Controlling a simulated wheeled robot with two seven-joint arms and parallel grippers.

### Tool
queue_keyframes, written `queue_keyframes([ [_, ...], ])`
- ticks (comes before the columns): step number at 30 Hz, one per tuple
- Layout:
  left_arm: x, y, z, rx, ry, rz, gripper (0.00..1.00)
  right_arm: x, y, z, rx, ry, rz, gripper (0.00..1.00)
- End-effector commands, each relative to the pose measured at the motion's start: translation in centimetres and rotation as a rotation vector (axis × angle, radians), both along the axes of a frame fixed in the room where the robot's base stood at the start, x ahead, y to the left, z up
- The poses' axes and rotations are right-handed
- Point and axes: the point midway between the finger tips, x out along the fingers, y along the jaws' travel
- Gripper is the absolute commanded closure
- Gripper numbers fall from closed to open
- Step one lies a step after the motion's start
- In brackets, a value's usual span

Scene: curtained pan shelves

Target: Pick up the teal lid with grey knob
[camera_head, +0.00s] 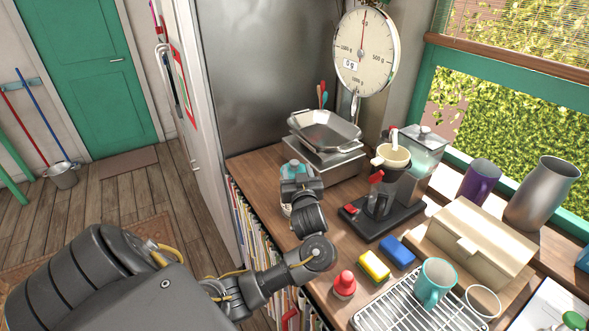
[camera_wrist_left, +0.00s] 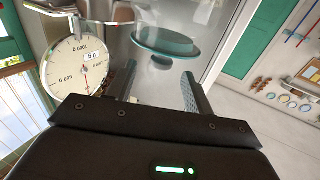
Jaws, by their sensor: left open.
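The teal lid (camera_wrist_left: 165,41) shows in the left wrist view as a round teal disc beyond my left gripper (camera_wrist_left: 158,84). The gripper's two fingers are apart, with no object held between them. My right gripper is in neither view.
A hanging dial scale (camera_head: 366,52) and a metal pan (camera_head: 325,130) on a scale base stand behind the lid. A coffee machine (camera_head: 385,205) stands to the right. A red bottle (camera_head: 344,284), yellow sponge (camera_head: 374,265) and teal mug (camera_head: 434,281) are nearer the front.

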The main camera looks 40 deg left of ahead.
Motion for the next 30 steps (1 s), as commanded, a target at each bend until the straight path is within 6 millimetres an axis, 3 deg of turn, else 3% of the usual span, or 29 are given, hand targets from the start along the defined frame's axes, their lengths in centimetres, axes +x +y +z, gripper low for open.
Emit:
queue_keyframes([
  [4, 1.3, 1.8, 0.7, 0.008, 0.005, 0.002, 0.48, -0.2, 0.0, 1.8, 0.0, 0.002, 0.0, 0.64],
  [9, 2.6, 3.4, 0.3, 0.004, 0.002, 0.001, 0.48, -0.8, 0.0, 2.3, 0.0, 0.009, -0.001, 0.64],
  [18, 3.0, 3.8, 0.1, 0.001, 0.001, 0.0, 0.48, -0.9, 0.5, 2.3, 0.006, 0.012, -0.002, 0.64],
  [30, 2.9, 3.8, 0.1, 0.001, 0.001, 0.001, 0.96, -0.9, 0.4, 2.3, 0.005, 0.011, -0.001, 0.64],
])
